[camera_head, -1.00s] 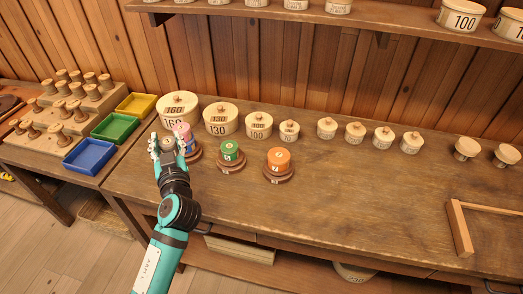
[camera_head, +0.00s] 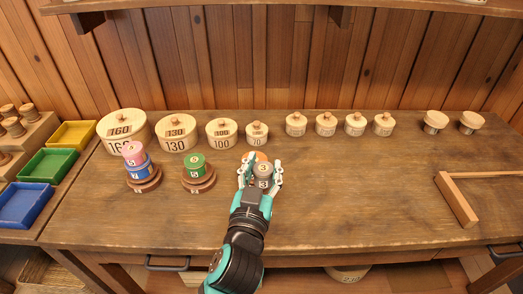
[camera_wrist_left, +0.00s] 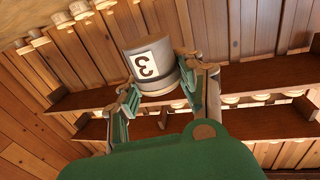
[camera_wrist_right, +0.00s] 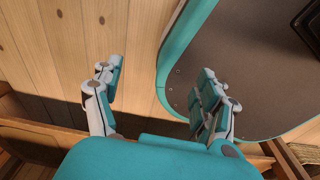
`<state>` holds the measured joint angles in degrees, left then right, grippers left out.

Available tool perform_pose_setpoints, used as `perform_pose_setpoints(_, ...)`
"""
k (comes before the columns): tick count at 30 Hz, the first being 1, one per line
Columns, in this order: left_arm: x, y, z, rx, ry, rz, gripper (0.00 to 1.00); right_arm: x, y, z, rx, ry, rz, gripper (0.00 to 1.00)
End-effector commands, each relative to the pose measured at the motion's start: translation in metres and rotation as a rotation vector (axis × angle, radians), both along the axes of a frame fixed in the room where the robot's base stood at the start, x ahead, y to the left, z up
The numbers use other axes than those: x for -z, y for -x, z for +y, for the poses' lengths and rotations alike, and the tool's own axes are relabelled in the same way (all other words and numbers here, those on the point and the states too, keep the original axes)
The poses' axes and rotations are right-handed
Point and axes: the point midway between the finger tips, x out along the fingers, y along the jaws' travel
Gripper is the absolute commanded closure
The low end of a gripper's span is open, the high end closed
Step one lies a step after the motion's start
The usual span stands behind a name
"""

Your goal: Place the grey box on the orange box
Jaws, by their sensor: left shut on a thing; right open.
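The grey box (camera_head: 263,170) is a small round drum marked 3. In the left wrist view the grey box (camera_wrist_left: 150,66) sits between the fingers (camera_wrist_left: 160,88). The orange box (camera_head: 255,155) shows only as a sliver just behind the grey box; the rest is hidden by the grey box and my gripper. I cannot tell whether the two touch. My right gripper (camera_wrist_right: 155,90) is open and empty, low down near a wooden surface.
To the left, a green box (camera_head: 195,160) sits on a round brown base, and a pink box (camera_head: 133,148) sits on a blue box (camera_head: 139,169). Several lidded pots, such as one marked 70 (camera_head: 257,134), line the back.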

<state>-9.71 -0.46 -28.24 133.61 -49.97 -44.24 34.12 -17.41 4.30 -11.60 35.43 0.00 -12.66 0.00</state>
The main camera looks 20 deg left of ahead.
Motion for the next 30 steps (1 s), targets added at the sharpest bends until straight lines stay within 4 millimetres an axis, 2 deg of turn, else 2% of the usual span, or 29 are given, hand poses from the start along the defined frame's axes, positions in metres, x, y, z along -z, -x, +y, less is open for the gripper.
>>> perform_pose_setpoints(1,-0.004,-0.014,0.007,-0.002,-0.008,-0.003,0.88,-0.008,-0.003,-0.003,-0.001,0.003,-0.005,0.25)
perform_pose_setpoints(6,0.001,-0.056,0.027,-0.003,-0.008,-0.001,0.88,-0.019,-0.008,-0.01,-0.001,0.012,-0.013,0.25)
perform_pose_setpoints(13,0.007,-0.1,0.048,-0.002,-0.004,-0.001,0.88,-0.028,-0.009,-0.01,0.0,0.012,-0.013,0.25)
perform_pose_setpoints(18,0.012,-0.11,0.053,-0.001,0.0,0.001,0.88,-0.028,-0.008,-0.008,0.001,0.009,-0.012,0.25)
perform_pose_setpoints(25,0.043,-0.11,0.054,-0.002,-0.002,0.004,0.88,-0.027,-0.006,0.001,0.004,-0.001,-0.009,0.25)
perform_pose_setpoints(30,0.047,-0.11,0.053,0.0,0.0,0.001,0.88,-0.027,-0.004,0.002,0.004,-0.004,-0.005,0.25)
